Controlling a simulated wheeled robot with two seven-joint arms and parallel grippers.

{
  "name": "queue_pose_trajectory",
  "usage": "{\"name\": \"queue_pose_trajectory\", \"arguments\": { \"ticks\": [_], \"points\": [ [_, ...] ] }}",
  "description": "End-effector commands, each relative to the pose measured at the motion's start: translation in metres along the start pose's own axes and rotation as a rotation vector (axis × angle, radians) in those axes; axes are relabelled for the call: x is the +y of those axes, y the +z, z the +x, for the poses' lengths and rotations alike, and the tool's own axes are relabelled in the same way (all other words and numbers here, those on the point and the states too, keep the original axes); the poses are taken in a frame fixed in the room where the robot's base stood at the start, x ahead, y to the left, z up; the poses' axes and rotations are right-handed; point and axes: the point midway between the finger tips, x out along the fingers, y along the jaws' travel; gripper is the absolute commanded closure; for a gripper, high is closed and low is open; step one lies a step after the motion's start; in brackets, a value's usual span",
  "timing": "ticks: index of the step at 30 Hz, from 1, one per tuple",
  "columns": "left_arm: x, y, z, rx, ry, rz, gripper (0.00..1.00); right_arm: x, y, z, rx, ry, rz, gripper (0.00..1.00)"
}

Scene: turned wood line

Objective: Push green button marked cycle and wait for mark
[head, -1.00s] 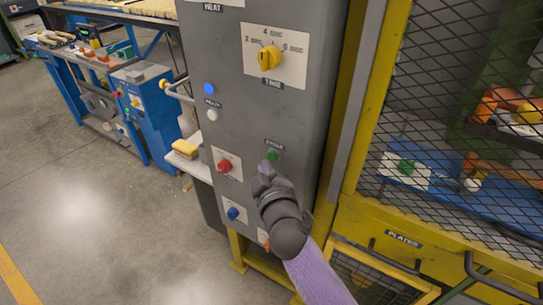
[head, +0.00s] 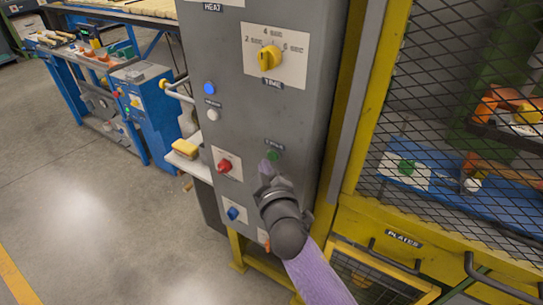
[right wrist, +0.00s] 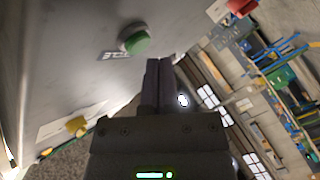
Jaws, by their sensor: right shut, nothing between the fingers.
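The green button (head: 273,155) marked cycle sits on the grey control panel (head: 240,120), under its small dark label (head: 274,144). My right gripper (head: 266,168) is just below and left of the button in the head view, its fingers shut and empty. In the right wrist view the green button (right wrist: 135,39) stands out from the panel, and the shut fingers (right wrist: 158,62) point just to the right of it, apart from it in the picture. Whether the fingertips touch the panel cannot be told. My left gripper does not show.
A red button (head: 225,166) and a blue button (head: 232,213) lie left of my gripper. A yellow time knob (head: 269,57) and a lit blue lamp (head: 209,88) are higher up. A yellow-framed mesh guard (head: 470,110) stands on the right. Open floor lies left.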

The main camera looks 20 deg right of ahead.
Motion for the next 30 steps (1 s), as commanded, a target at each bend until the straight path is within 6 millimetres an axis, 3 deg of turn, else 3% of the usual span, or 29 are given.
{"name": "queue_pose_trajectory", "arguments": {
  "ticks": [30],
  "points": [
    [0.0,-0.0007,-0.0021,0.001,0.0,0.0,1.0,0.0056,0.0053,0.0074,0.0,0.0,0.0,1.0]
  ]
}}
